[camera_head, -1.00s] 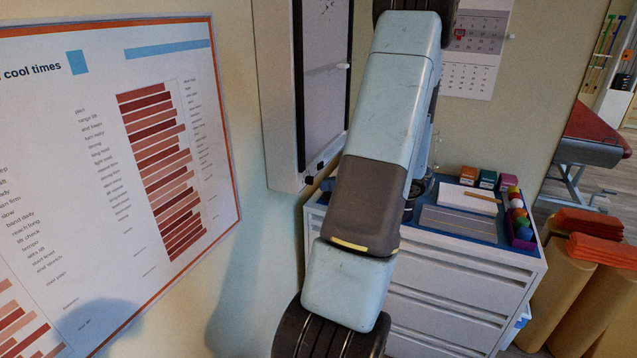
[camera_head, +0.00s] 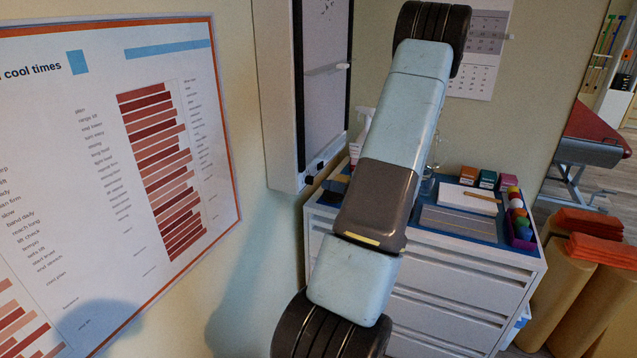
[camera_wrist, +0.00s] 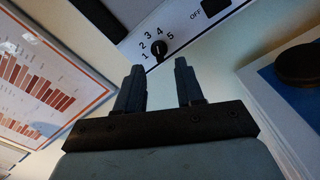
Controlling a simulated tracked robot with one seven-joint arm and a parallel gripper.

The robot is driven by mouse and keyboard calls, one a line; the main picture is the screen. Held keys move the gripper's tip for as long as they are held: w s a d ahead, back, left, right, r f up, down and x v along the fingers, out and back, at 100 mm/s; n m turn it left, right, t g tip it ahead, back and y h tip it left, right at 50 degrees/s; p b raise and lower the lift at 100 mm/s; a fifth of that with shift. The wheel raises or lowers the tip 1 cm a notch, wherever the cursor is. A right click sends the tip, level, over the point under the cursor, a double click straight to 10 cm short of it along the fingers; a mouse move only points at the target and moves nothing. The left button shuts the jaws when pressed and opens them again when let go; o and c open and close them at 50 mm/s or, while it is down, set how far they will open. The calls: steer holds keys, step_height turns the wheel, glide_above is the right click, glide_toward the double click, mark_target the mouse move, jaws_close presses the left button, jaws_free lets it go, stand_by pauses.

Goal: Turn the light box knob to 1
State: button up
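The light box (camera_head: 277,95) hangs on the wall left of my arm in the head view. Its lower panel (camera_wrist: 185,22) fills the top of the wrist view. The black round knob (camera_wrist: 158,50) sits there, with the numbers 1 to 5 printed in an arc around it. 1 is at its lower left and 5 at its right. I cannot tell for sure which number its pointer faces. My gripper (camera_wrist: 159,78) is open and empty. Its two fingers point toward the panel, with the knob appearing between and beyond the tips, apart from them. The head view does not clearly show the gripper.
A black switch (camera_wrist: 213,6) marked OFF is right of the knob. A wall chart (camera_head: 110,150) hangs at the left. A drawer cabinet (camera_head: 450,290) stands below and right of the light box, with a notepad (camera_head: 467,198) and small boxes on top.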

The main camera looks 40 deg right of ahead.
mark_target(310, 180)
steer(key=shift+x, duration=2.65)
jaws_close()
steer(key=shift+d, duration=0.1)
